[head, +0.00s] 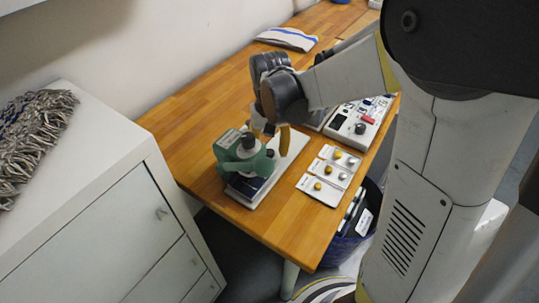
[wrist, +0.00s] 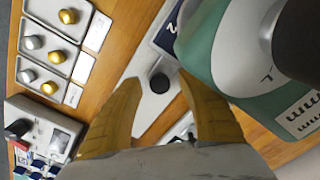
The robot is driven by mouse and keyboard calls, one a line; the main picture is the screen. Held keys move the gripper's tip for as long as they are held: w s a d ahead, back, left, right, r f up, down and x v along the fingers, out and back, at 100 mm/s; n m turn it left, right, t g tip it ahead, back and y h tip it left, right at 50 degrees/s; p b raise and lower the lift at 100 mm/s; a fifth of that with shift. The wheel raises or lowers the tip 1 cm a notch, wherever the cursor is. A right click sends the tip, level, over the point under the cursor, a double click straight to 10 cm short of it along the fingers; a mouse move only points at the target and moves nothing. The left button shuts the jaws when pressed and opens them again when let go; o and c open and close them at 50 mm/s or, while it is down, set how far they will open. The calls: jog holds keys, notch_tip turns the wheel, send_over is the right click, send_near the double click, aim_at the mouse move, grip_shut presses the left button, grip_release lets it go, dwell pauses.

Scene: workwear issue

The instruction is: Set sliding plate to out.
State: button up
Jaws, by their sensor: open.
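The green press-like device (head: 235,160) stands on a pale base plate (head: 290,152) near the table's front left edge. In the wrist view its green body (wrist: 215,60) fills the upper right. A dark blue plate (head: 247,186) shows low on the device, and a corner of it (wrist: 168,30) shows in the wrist view. A round black knob (wrist: 159,83) stands on a pale surface beside it; I cannot tell which part is the sliding plate. My gripper (wrist: 157,80) is open, its yellow fingers on either side of the knob. Contact cannot be told. In the head view, my gripper (head: 282,148) is over the base plate.
Small white trays (head: 320,187) with gold and silver knobs lie to the right. A control box (head: 360,122) stands behind them. A striped cloth (head: 288,38) lies at the back. A white cabinet (head: 100,225) is left of the table. The table's left part is clear.

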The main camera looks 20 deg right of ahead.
grip_shut()
jog(key=shift+w+d, duration=0.15)
jog(key=shift+d, duration=0.1)
jog(key=w+d, duration=0.2)
jog(key=d, duration=0.1)
jog(key=w+d, duration=0.3)
jog(key=d, duration=0.1)
jog(key=w+d, duration=0.2)
jog(key=d, duration=0.1)
jog(key=shift+w+d+r+p, duration=0.15)
jog(key=shift+w+p, duration=0.1)
jog(key=shift+p, duration=0.15)
grip_release()
jog(key=shift+d, duration=0.1)
jog(key=shift+w, duration=0.1)
